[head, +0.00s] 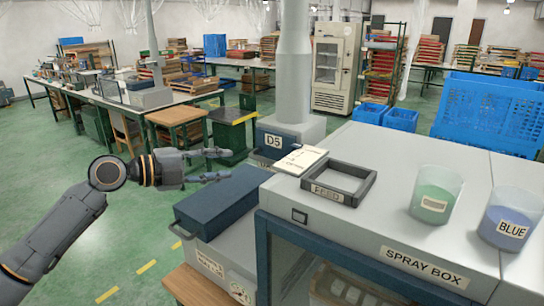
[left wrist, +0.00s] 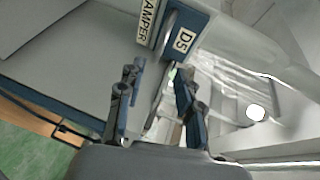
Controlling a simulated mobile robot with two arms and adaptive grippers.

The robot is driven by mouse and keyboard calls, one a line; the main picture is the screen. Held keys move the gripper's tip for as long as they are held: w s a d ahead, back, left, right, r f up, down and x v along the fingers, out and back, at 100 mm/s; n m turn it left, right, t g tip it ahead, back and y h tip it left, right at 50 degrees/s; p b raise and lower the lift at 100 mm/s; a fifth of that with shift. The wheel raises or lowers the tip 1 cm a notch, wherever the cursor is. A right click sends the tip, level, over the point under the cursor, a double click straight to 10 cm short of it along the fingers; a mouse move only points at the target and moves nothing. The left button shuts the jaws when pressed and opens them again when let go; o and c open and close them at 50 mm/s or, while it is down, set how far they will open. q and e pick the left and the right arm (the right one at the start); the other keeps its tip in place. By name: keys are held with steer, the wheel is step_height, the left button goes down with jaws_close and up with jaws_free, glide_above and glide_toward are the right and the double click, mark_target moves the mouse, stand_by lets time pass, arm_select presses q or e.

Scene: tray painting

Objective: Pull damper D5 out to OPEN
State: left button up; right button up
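Damper D5 is a blue-fronted plate with a white D5 label (head: 273,140), at the foot of a grey duct behind the spray box (head: 400,185). In the left wrist view the D5 plate (left wrist: 190,28) is at the top, beside a label ending in "AMPER". My left gripper (head: 226,165) is open and empty, left of and a little nearer than the plate. In the left wrist view its two fingers (left wrist: 158,95) are spread, pointing towards the plate, with a visible gap to it. How far the damper is out cannot be told. My right gripper is not in view.
A dark blue box (head: 220,202) lies just below my left gripper. A black FEED frame (head: 339,182) and a cream card (head: 301,160) lie on the spray box. A green cup (head: 435,195) and a BLUE cup (head: 509,222) stand at right. Green floor is open at left.

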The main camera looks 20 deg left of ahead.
mark_target(261, 161)
arm_select(q)
steer(key=p+x, duration=0.1)
steer(key=x, duration=0.2)
steer(key=p+x, duration=0.3)
steer(key=x, duration=0.2)
steer(key=shift+w+d+r+p, duration=0.25)
steer(key=shift+w+p, duration=0.05)
steer(key=shift+p, duration=0.05)
steer(key=shift+p+x, duration=0.5)
steer(key=shift+x, duration=0.55)
steer(key=shift+w+f, duration=0.1)
steer(key=shift+f, duration=0.1)
steer(key=shift+w+d+f, duration=0.15)
steer(key=shift+w+d, duration=0.05)
steer(key=shift+d, duration=0.05)
steer(key=c, duration=0.6)
jaws_close()
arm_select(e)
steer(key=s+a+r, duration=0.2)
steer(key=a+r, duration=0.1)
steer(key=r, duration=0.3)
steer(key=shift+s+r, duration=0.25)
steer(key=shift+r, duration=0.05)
